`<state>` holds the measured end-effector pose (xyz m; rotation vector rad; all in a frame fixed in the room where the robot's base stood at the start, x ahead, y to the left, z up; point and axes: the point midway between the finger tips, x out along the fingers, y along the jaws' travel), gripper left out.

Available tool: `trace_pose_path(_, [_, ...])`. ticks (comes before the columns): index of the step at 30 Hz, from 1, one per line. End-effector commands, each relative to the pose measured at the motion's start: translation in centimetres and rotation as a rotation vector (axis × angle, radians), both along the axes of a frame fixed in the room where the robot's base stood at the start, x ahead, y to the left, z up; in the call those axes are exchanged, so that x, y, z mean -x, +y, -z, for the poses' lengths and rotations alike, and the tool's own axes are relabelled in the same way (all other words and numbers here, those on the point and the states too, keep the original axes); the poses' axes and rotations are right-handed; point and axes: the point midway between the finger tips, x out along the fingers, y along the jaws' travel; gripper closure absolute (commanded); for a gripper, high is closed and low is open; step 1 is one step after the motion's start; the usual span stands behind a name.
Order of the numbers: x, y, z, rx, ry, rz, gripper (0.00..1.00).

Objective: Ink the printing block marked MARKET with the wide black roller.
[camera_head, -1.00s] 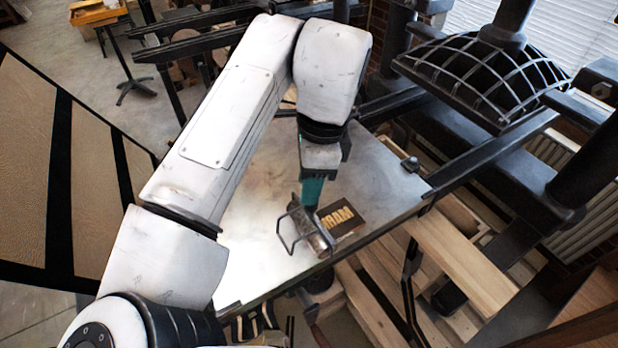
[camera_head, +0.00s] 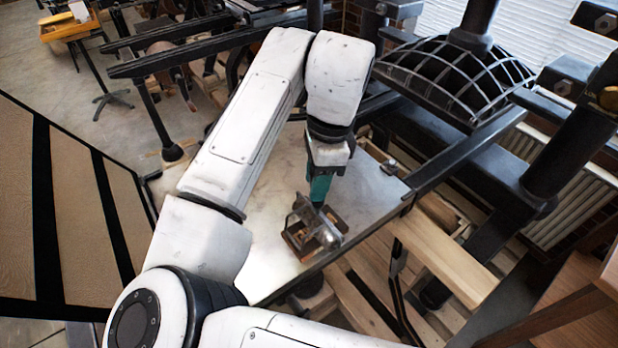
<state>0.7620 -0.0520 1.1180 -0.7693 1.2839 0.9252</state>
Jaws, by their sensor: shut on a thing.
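My gripper (camera_head: 320,190), with teal fingers, points down and is shut on the roller (camera_head: 326,234), a grey roller in a bent wire frame. The roller is over the printing block (camera_head: 296,243), a dark block with brown sides near the front edge of the pale metal table. The roller and its frame cover much of the block, and its lettering cannot be read now. Whether the roller touches the block's face cannot be told.
The pale table (camera_head: 262,225) is bare to the left of the block. A black press with a ribbed dome (camera_head: 455,75) stands at the back right. Black rails (camera_head: 465,150) run beside the table, and wooden beams (camera_head: 440,255) lie below on the right.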

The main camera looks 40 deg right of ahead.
Motion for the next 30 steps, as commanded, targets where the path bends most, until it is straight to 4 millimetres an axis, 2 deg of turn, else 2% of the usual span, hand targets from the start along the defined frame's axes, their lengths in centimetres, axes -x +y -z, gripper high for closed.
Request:
trace_pose_path(4, [0.0, -1.1, -0.1, 0.000, 0.002, 0.003, 0.92])
trace_pose_path(13, [0.0, -2.0, -0.1, 0.000, 0.002, 0.002, 0.92])
trace_pose_path(24, [0.0, -4.5, -0.3, 0.001, 0.001, 0.002, 0.92])
trace_pose_path(30, [0.0, -4.6, -0.1, 0.000, 0.000, -0.001, 0.92])
